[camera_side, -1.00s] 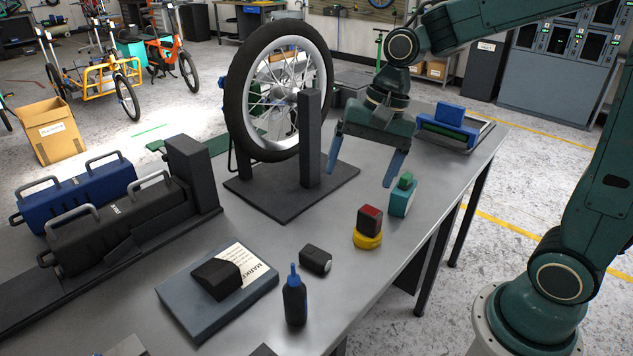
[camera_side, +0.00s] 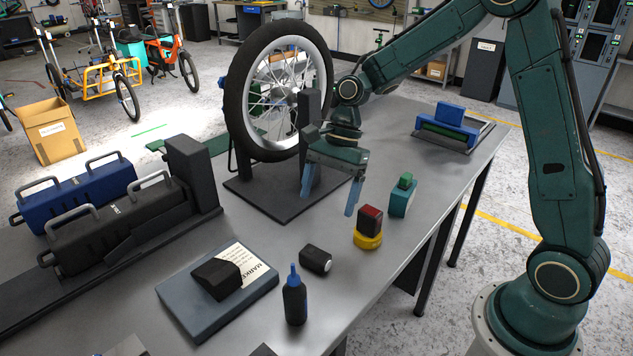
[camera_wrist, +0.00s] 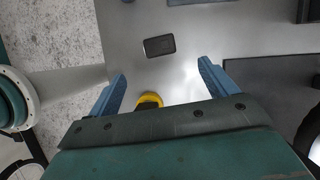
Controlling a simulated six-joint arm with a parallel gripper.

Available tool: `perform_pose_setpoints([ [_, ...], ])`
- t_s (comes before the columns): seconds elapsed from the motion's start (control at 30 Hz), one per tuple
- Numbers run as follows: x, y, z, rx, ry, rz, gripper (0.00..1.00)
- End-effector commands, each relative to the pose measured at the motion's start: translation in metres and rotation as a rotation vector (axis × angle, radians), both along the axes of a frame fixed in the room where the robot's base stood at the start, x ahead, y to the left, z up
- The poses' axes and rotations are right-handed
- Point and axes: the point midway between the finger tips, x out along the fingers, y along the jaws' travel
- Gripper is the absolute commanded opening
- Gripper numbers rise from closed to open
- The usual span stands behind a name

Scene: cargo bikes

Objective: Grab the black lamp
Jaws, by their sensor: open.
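The black lamp (camera_side: 316,260), a small dark block with a pale round end, lies on the grey table between the pad and the yellow roll. In the wrist view a small black block (camera_wrist: 160,46), which appears to be this lamp, lies ahead of the fingertips and roughly centred between them. My gripper (camera_side: 328,204) is open and empty, pointing down above the table, behind the lamp in the side view. Both blue fingers also show in the wrist view (camera_wrist: 161,70), apart from the lamp.
A red-topped dark block (camera_side: 370,217) sits on a yellow roll (camera_side: 368,240), close to my gripper. A teal block (camera_side: 401,203) stands behind it. A blue-capped bottle (camera_side: 295,302) stands in front of the lamp. A wheel (camera_side: 236,92) stands on a dark base (camera_side: 262,200).

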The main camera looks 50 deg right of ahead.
Motion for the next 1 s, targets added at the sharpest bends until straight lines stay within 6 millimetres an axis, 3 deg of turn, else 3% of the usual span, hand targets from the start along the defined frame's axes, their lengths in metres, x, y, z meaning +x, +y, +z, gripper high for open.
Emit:
perform_pose_setpoints([
  [0.23, -0.001, 0.008, -0.019, 0.001, 0.003, 0.002, 0.85],
  [0.6, -0.004, 0.028, -0.068, 0.000, 0.003, 0.003, 0.85],
  [1.0, -0.005, 0.032, -0.080, -0.001, 0.000, 0.001, 0.85],
])
